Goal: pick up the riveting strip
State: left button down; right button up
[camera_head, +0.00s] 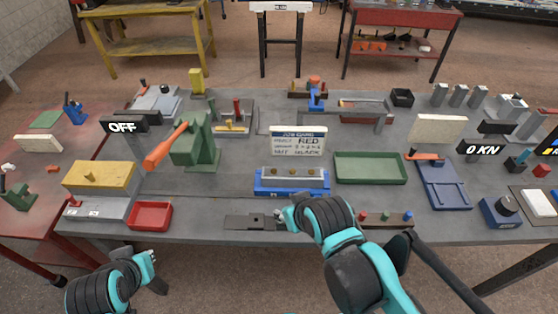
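A flat dark grey strip (245,222), which looks like the riveting strip, lies near the front edge of the grey bench, with a small dark spot on it. My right gripper (284,216) is at the strip's right end, low over the bench. It covers that end, and I cannot tell whether its fingers are around the strip or just above it. My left gripper (150,257) is in front of the bench's front edge at the lower left, away from the strip. Its fingers are too small to read.
Behind the strip stands a blue fixture (292,181) with a metal block. A red tray (150,216) is to the left, and a green tray (370,168) is at the right. A rack with coloured pegs (386,217) is beside my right arm. Bare bench lies left of the strip.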

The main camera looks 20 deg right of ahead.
aim_at(271, 177)
jog(key=i+l, duration=0.15)
jog(key=l, duration=0.2)
jog(key=i+l+z, duration=0.1)
jog(key=l, duration=0.3)
jog(key=i+l, duration=0.2)
jog(key=l, duration=0.15)
